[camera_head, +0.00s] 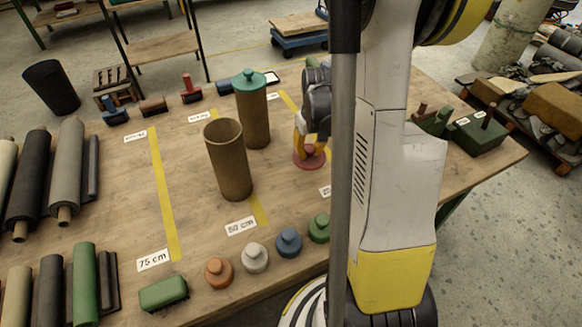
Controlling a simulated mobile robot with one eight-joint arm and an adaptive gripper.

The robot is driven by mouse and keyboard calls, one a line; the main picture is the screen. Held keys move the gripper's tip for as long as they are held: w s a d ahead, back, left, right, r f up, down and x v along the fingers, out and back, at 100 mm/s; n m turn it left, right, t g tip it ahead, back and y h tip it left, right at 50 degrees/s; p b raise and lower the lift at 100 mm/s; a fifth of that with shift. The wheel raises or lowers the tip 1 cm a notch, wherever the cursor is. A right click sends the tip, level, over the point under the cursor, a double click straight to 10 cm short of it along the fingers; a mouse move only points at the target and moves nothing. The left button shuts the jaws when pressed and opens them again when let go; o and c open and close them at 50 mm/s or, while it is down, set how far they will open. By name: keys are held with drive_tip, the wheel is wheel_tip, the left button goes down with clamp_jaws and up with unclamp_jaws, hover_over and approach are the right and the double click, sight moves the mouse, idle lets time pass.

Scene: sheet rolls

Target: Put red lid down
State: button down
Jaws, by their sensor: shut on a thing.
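The red lid (306,159) is a flat round disc just left of my grey column, on or just above the table; I cannot tell whether it touches the wood. My gripper (309,144), with yellow fingers, is above it and shut on its knob. The column hides part of my gripper and arm. An open brown tube (229,165) stands upright to the left. Behind it stands another brown tube (253,115) with a teal lid (249,81) on top.
An orange lid (219,272), a white lid (255,258), a blue lid (288,243) and a green lid (319,229) line the front edge. Sheet rolls (68,165) lie at the left. Several stamp-like tools stand along the back. Bare wood lies around the yellow tape lines (162,190).

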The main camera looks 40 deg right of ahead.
drive_tip(key=b, duration=0.2)
hover_over(292, 167)
wheel_tip(292, 167, down, 4)
drive_tip(key=shift+s+a+r, duration=0.1)
drive_tip(key=shift+s+r, duration=0.05)
drive_tip(key=shift+r, duration=0.1)
drive_tip(key=shift+f+b, duration=0.7)
drive_tip(key=shift+f, duration=1.25)
drive_tip(key=shift+f, duration=0.15)
drive_tip(key=c, duration=1.2)
unclamp_jaws()
drive_tip(key=shift+c, duration=0.2)
